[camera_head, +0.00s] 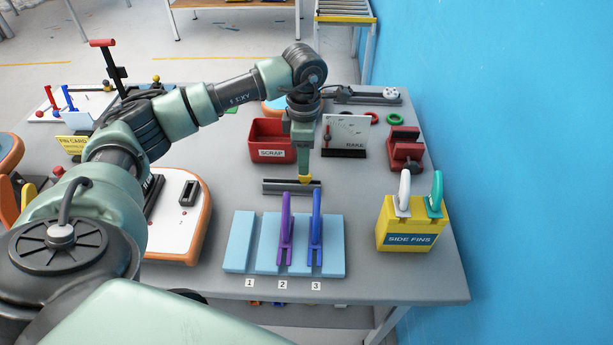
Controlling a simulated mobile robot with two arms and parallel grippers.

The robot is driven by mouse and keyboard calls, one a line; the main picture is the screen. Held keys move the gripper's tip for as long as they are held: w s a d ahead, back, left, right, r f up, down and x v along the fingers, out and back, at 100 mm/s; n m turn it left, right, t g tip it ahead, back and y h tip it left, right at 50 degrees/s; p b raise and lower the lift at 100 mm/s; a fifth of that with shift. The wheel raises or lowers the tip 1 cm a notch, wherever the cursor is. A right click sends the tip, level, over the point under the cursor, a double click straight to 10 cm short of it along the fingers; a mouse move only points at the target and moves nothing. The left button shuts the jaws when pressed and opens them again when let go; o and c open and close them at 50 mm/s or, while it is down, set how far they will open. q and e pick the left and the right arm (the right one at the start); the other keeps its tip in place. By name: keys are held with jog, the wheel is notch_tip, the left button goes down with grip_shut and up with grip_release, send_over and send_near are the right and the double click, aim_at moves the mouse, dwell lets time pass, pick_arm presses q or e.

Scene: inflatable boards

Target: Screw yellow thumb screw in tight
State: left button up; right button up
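The yellow thumb screw (305,178) shows small at the right part of a short dark grey rail (280,187) in the middle of the table. My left gripper (304,174) points straight down over the rail, with its fingers close together at the screw's head. It looks shut on the screw; the fingers hide the screw's upper part. How deep the screw sits is too small to tell. My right gripper is not in view.
A blue block stand (240,242) with purple (286,228) and blue fins (315,228) stands in front of the rail. A red scrap bin (268,135) and a white rake board (345,132) stand behind. A yellow side-fins box (400,222) is at right.

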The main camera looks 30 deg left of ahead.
aim_at(305, 181)
pick_arm(q)
notch_tip(305, 181, down, 4)
jog(key=shift+d+r+p, duration=0.1)
jog(key=shift+r+p, duration=0.05)
jog(key=shift+p, duration=0.6)
jog(key=shift+f, duration=0.55)
grip_shut()
jog(key=shift+r, duration=0.15)
